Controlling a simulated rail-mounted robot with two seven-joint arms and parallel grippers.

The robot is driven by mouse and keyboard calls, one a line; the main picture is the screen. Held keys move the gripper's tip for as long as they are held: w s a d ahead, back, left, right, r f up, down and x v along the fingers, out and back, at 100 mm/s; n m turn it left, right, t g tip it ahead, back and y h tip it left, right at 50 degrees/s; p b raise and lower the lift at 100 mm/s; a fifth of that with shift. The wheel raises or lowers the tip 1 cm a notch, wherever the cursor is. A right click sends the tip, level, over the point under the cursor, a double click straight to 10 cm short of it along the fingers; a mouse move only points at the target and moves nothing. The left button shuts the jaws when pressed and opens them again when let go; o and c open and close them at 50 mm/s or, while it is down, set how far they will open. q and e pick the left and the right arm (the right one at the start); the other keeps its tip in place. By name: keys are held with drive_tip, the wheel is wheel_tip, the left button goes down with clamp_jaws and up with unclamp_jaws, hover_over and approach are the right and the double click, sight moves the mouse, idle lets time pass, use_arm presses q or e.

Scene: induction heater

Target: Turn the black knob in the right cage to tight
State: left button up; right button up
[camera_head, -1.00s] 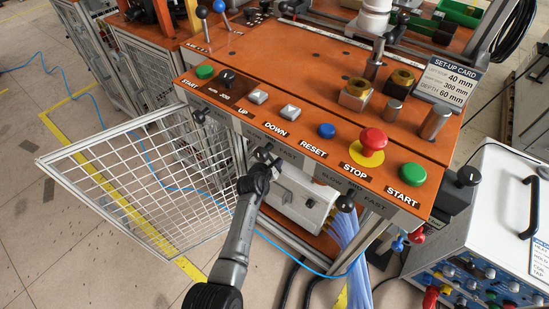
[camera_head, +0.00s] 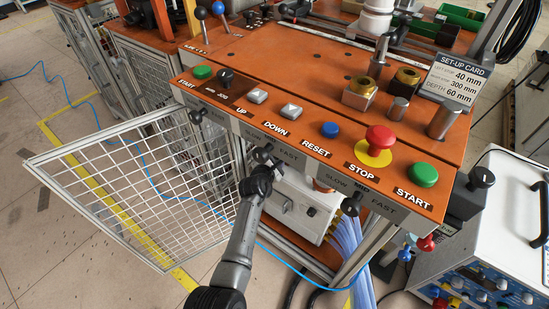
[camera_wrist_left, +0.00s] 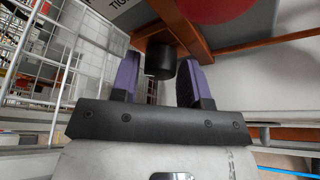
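In the left wrist view a short black knob (camera_wrist_left: 160,60) hangs on an orange-brown bracket, beside a grey plate with partly cut-off lettering beginning "TIG". My left gripper (camera_wrist_left: 161,82) has its two purple fingers apart, one on each side of the knob. A narrow gap shows between the fingers and the knob, so it looks open around it. In the head view my left gripper (camera_head: 262,172) is at the front of the machine, just under the control panel; its fingers and this knob are hidden there. My right gripper is not in view.
An open mesh door (camera_head: 140,190) stands to the left of my arm. The orange control panel (camera_head: 300,85) with buttons overhangs my gripper. A white box (camera_head: 300,205) sits below it, and pale blue hoses (camera_head: 350,250) hang at its right.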

use_arm(q)
drive_tip(key=c, duration=0.6)
drive_tip(key=shift+r+m+p, duration=0.15)
drive_tip(key=shift+m+p, duration=0.15)
drive_tip(key=shift+p, duration=0.35)
drive_tip(key=shift+t, duration=0.3)
drive_tip(key=shift+f, duration=0.2)
drive_tip(key=o, duration=0.9)
drive_tip(key=shift+o, duration=0.2)
